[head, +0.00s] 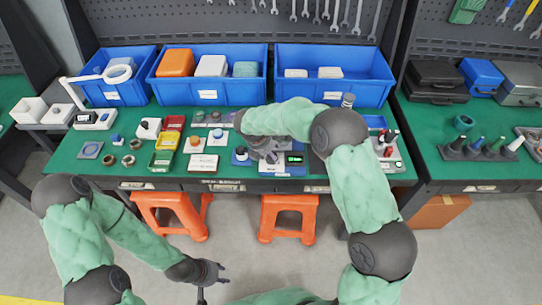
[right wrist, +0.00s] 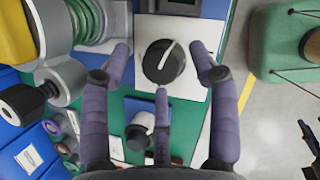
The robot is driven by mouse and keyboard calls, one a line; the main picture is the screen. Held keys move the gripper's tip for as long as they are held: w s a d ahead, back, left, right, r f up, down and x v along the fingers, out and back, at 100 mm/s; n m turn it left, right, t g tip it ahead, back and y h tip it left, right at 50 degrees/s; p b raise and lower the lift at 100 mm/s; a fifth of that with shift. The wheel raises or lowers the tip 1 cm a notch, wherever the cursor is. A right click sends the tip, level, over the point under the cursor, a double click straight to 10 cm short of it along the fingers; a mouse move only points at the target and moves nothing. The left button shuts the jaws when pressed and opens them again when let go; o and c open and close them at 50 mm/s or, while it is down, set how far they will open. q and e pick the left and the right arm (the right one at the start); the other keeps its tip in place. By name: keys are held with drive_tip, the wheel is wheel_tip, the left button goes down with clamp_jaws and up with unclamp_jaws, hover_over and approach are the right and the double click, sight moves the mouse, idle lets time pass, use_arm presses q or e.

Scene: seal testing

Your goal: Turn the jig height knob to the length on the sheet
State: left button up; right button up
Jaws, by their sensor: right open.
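The jig height knob (right wrist: 164,62) is a round black dial with a white pointer line on a white plate (right wrist: 190,28). The pointer slants toward the upper right in the right wrist view. My right gripper (right wrist: 160,66) is open, with a finger on each side of the knob and a third finger below it; I see gaps at the sides. In the head view my right gripper (head: 264,154) is over the jig and hides the knob. The jig's green display (head: 294,159) shows beside it, too small to read. My left gripper (head: 208,275) is open, empty, in front of the table.
A green coil (right wrist: 92,24) and grey cylindrical parts (right wrist: 62,80) stand left of the knob in the right wrist view. Blue bins (head: 207,93) line the table's back. Coloured trays (head: 166,141) sit left of the jig. Orange stools (head: 288,216) stand below the front edge.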

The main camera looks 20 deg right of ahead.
drive_tip(key=shift+d+f, duration=0.1)
drive_tip(key=shift+f, duration=0.25)
drive_tip(key=c, duration=1.1)
drive_tip(key=shift+w+d+r+m, duration=0.1)
drive_tip(key=shift+m, duration=0.4)
